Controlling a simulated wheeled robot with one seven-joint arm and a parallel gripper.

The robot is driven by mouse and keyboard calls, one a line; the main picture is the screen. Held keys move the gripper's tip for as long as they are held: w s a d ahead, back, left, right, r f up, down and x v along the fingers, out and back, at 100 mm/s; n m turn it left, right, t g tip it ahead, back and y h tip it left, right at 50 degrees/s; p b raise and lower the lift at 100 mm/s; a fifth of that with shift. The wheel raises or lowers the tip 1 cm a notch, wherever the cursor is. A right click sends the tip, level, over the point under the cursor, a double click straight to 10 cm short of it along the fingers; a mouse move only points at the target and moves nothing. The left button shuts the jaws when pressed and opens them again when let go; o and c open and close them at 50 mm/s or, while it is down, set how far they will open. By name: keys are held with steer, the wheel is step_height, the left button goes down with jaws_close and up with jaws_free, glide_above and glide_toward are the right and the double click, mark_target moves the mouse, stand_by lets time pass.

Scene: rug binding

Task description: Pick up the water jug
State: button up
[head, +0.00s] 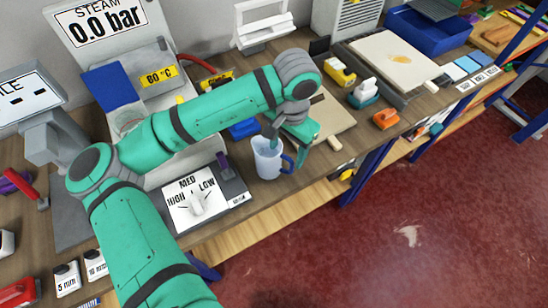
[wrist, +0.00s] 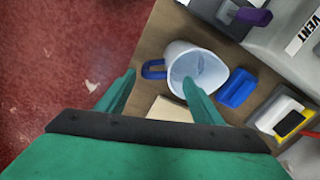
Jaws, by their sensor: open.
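The water jug (head: 267,157) is pale, with a blue handle, and stands upright near the front edge of the workbench. In the wrist view the jug (wrist: 208,62) shows its open mouth, with the handle pointing left. My gripper (head: 284,138) is above the jug on its handle side, pointing down. In the wrist view my gripper (wrist: 158,78) is open and empty, and the handle shows between its fingers. The right finger overlaps the jug's mouth; the left one is out past the handle. I cannot tell whether the fingers touch the jug.
A control panel (head: 208,203) with a lever and a purple-handled switch is left of the jug. A blue block (wrist: 237,88) lies close beside the jug. A board (head: 325,118) lies to the right. The bench edge and red floor (head: 400,220) are in front.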

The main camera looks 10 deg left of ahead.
step_height(320, 180, down, 2)
steer(key=shift+s+a+f, duration=0.15)
steer(key=shift+s+d+f, duration=0.1)
steer(key=shift+d+f, duration=0.05)
steer(key=shift+f, duration=1.35)
steer(key=shift+s+d+f, duration=0.1)
steer(key=shift+f, duration=1.35)
jaws_close()
